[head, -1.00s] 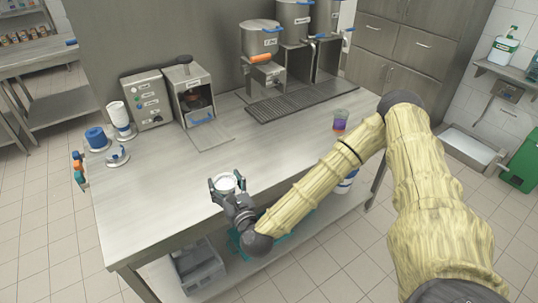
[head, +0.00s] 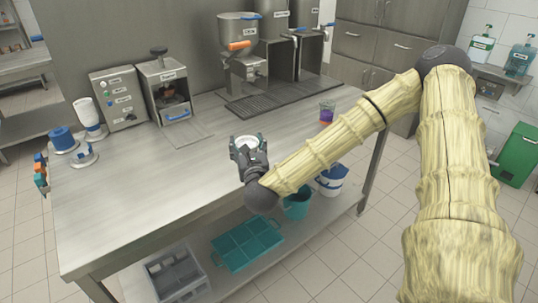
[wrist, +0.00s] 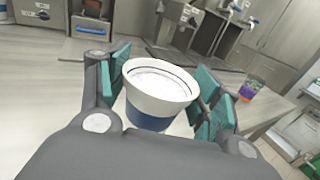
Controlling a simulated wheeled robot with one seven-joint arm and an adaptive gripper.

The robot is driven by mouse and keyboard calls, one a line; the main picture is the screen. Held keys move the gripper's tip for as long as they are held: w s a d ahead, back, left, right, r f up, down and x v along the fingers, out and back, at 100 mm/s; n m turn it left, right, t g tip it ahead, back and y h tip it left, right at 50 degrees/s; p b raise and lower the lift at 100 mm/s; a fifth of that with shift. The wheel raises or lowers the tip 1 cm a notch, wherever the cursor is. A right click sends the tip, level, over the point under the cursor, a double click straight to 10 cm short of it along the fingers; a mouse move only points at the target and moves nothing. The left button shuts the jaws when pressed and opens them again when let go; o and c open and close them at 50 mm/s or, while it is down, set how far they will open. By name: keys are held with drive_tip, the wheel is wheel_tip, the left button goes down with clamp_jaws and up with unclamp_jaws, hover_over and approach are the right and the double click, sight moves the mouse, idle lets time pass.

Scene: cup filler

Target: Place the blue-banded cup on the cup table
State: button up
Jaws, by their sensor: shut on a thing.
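The blue-banded cup (wrist: 155,92) is white with a wide flared rim, a dark line near the top and a blue lower band. It looks filled with something white. My gripper (wrist: 162,88) is shut on it, with teal finger pads on both sides. In the head view my gripper (head: 248,150) holds the cup (head: 247,140) upright above the front part of the long metal counter (head: 150,185). Another metal table (head: 22,78) is partly in view at the far left; I cannot tell if it is the cup table.
A cup with purple contents (head: 327,112) stands near the counter's right end. Dispensers (head: 240,48), a control box (head: 119,98) and a small machine (head: 165,90) line the back. A blue-lidded jar (head: 62,138) stands left. Below are buckets (head: 332,180) and a teal tray (head: 247,243). The counter's middle is clear.

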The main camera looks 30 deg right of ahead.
drive_tip(key=s+d+m+g+h+b, duration=0.2)
drive_tip(key=d+h+b, duration=0.1)
drive_tip(key=d+b, duration=0.35)
drive_tip(key=s+d+m+g+h+b, duration=0.1)
drive_tip(key=s+d+m+h+b, duration=0.1)
drive_tip(key=d+b, duration=0.4)
drive_tip(key=shift+w+d+f+p, duration=0.25)
drive_tip(key=shift+w+d+f, duration=0.5)
drive_tip(key=shift+w, duration=1.85)
drive_tip(key=shift+w+d+f+p, duration=0.35)
drive_tip(key=shift+w+f, duration=0.85)
drive_tip(key=shift+w, duration=1.45)
drive_tip(key=shift+w+d+f+p, duration=0.2)
drive_tip(key=shift+w+d+f, duration=0.55)
drive_tip(key=shift+w, duration=1.85)
drive_tip(key=shift+a+f, duration=0.2)
drive_tip(key=shift+f, duration=0.15)
drive_tip(key=o, duration=1.2)
drive_tip(key=shift+r, duration=0.2)
drive_tip(key=b+v, duration=0.1)
drive_tip(key=v, duration=1.1)
drive_tip(key=shift+a+f, duration=0.1)
